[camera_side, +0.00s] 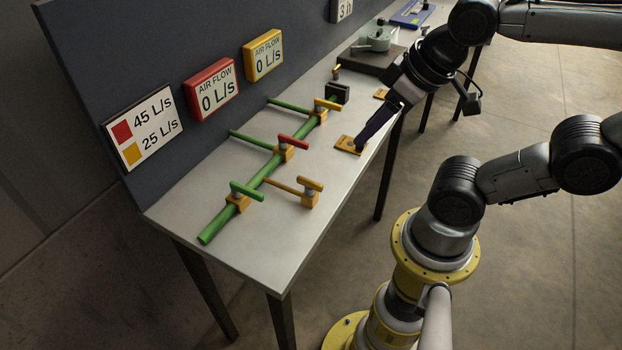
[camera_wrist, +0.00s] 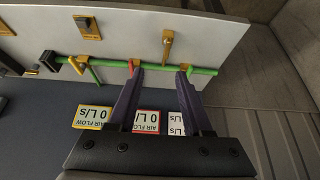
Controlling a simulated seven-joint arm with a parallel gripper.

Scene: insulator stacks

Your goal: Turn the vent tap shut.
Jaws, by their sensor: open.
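A green pipe (camera_side: 268,172) runs along the table and carries several taps. An ochre-handled tap (camera_side: 310,186) stands at the end of a short ochre side branch; its handle lies roughly in line with that branch. It also shows in the wrist view (camera_wrist: 168,40). A red-handled tap (camera_side: 293,141), a yellow-handled tap (camera_side: 327,105) and a green-handled tap (camera_side: 246,190) sit on the pipe. No readable label marks the vent tap. My gripper (camera_side: 360,147) is open and empty. In the wrist view its fingertips (camera_wrist: 160,72) appear in front of the pipe, between the red and green handles.
A red air-flow display (camera_side: 211,90) and a yellow one (camera_side: 263,55) both read 0 L/s. A white card (camera_side: 145,126) shows red 45 and yellow 25 L/s. An ochre plate (camera_side: 347,143) lies near my fingers. The front table corner is clear.

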